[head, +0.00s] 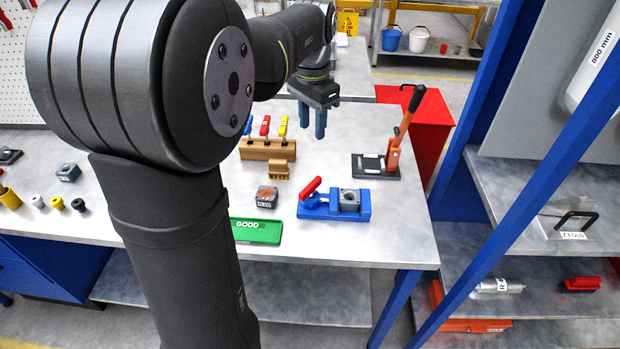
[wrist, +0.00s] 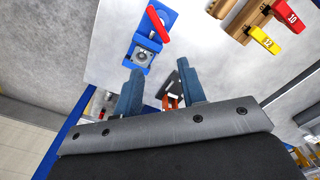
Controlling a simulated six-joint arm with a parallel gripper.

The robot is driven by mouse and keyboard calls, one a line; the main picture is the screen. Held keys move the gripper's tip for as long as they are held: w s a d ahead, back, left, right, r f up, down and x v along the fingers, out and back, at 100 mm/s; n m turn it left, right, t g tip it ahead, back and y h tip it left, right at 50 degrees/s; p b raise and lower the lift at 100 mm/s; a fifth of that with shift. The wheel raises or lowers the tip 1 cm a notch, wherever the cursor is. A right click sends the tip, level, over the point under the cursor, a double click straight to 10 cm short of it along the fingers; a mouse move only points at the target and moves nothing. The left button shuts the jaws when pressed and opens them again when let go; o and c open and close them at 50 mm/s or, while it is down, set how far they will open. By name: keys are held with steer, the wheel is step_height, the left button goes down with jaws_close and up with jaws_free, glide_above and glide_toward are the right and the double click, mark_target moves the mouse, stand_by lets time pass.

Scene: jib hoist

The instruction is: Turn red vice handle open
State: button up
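The blue vice (head: 333,208) sits on the grey bench top near its front right. Its red handle (head: 311,188) is at the left end and slants up to the right. A grey block (head: 349,200) sits in the vice at the right. In the wrist view the vice (wrist: 140,66), red handle (wrist: 158,24) and block (wrist: 143,57) lie beyond the fingertips. My gripper (head: 312,130) hangs above the bench, behind the vice and apart from it. In the wrist view my gripper (wrist: 161,80) has its two blue fingers spread with nothing held between them.
An orange-levered press (head: 395,150) stands right of my gripper. A wooden rack (head: 267,151) with coloured handles stands to the left. A block with an orange-brown top (head: 267,196) and the green GOOD tray (head: 255,232) lie left of the vice. A blue frame post (head: 487,110) rises at the right.

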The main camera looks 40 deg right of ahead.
steer(key=n, duration=0.3)
glide_toward(312, 184)
step_height(312, 184, down, 9)
steer(key=shift+w+r, duration=0.1)
steer(key=shift+r, duration=0.05)
steer(key=shift+c, duration=0.5)
jaws_close()
